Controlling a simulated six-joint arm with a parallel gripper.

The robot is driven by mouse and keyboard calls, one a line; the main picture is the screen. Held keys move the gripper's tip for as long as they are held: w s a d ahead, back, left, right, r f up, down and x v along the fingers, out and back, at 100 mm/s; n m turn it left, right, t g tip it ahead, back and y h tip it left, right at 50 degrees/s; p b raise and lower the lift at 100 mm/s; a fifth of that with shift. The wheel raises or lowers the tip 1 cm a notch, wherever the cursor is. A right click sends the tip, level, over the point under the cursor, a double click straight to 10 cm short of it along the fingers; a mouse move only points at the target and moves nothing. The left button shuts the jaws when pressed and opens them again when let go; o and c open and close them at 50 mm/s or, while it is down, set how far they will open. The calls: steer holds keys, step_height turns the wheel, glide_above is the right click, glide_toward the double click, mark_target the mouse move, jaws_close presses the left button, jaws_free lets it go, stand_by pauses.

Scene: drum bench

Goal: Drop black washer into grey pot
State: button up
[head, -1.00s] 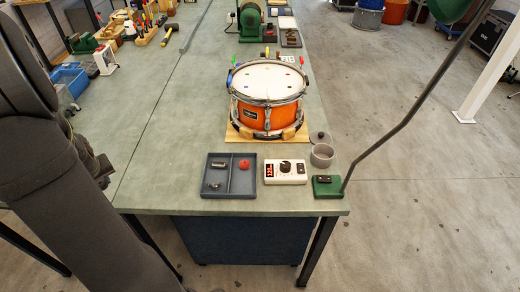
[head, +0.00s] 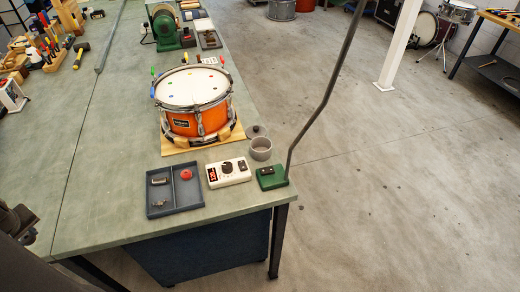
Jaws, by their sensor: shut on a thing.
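The grey pot (head: 260,150) stands open on the bench, right of the white meter box. A grey knobbed lid (head: 257,131) lies just behind it. My gripper (head: 20,224) is a dark shape at the left edge, partly cut off, well left of the tray and far from the pot. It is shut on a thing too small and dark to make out. I cannot pick out the black washer anywhere on the bench.
A divided blue-grey tray (head: 187,206) holds small metal parts and a red piece (head: 186,174). Next to it are a white meter box (head: 228,172) and a green base (head: 271,178) with a tall bent rod. An orange drum (head: 195,105) stands behind. Bench left of the tray is clear.

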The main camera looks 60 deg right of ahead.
steer(key=shift+d, duration=0.1)
steer(key=shift+m+h, duration=0.4)
steer(key=shift+m, duration=0.5)
steer(key=d, duration=0.6)
steer(key=d+r, duration=0.1)
steer(key=d, duration=0.4)
steer(key=s+d, duration=0.1)
steer(key=d, duration=0.5)
steer(key=shift+s+d+r, duration=0.1)
steer(key=shift+d+r, duration=0.1)
steer(key=shift+d, duration=0.15)
steer(key=s+d+r+m, duration=0.1)
steer(key=s+d, duration=0.6)
steer(key=d, duration=0.4)
steer(key=s+d+r+m+h, duration=0.1)
steer(key=s+d+m, duration=0.1)
steer(key=s+d, duration=0.6)
steer(key=s+d+r+m, duration=0.15)
steer(key=s+d, duration=0.35)
steer(key=d, duration=0.8)
steer(key=s+d+r+m+g+h, duration=0.1)
steer(key=s+d, duration=0.5)
steer(key=s, duration=0.2)
steer(key=s+d+m, duration=0.2)
steer(key=s+d, duration=0.4)
steer(key=s, duration=0.3)
steer(key=shift+h, duration=0.3)
steer(key=shift+w+d+f, duration=0.1)
steer(key=shift+f, duration=2.5)
steer(key=o, duration=1)
